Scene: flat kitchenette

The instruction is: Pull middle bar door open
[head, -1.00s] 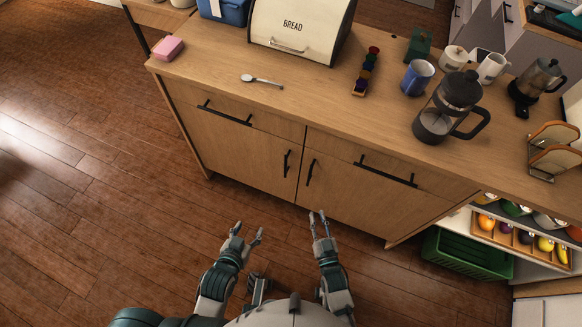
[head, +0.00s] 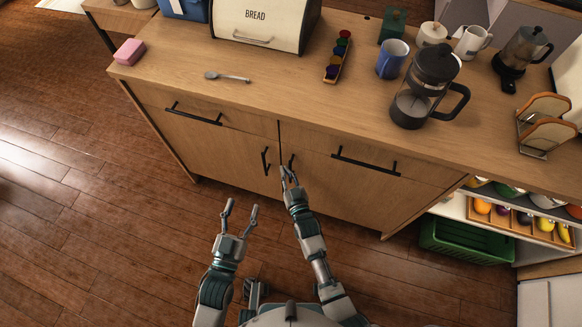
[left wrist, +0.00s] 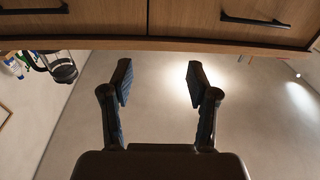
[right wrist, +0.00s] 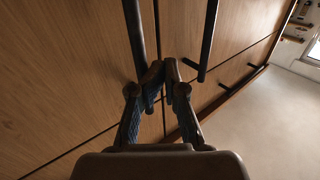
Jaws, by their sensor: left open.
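The cabinet's left door (head: 215,150) and right door (head: 340,190) are closed, side by side under the drawers. The left door has a vertical black bar handle (head: 265,161). The right door's bar handle (head: 291,160) is partly hidden by my right gripper (head: 289,172). In the right wrist view, my right gripper (right wrist: 161,73) has its fingertips drawn together close to the door fronts. One bar (right wrist: 136,35) is just left of the fingers and another bar (right wrist: 208,40) is to the right; neither is clearly between them. My left gripper (head: 241,208) is open and empty, away from the cabinet.
Drawer bars (head: 194,114) and (head: 366,164) stick out above the doors. The counter (head: 280,95) holds a bread box (head: 258,25), a spoon (head: 228,77) and a French press (head: 428,90). A green crate (head: 465,240) stands to the right. The floor at left is clear.

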